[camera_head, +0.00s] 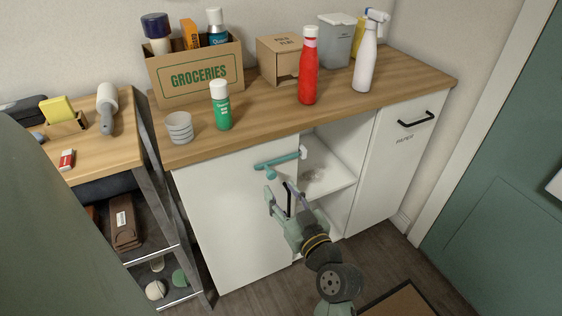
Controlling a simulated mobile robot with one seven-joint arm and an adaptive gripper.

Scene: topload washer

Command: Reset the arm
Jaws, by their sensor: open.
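My gripper (283,194) is pale green and open, in front of the low white cabinet (230,215) under the wooden counter. Its arm reaches up from the lower right of the view. A dark vertical handle (289,199) on the left cabinet door shows close to the fingers. I cannot tell whether they touch it. No object shows held between the fingers. A teal tool with a white end (278,160) shows just above the gripper, at the edge of the open shelf. I cannot tell what it rests on.
The wooden counter (270,120) holds a groceries box (195,82), a red bottle (308,70), a white spray bottle (366,60), a green bottle (220,105) and a striped cup (179,127). A side shelf (100,155) stands at left.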

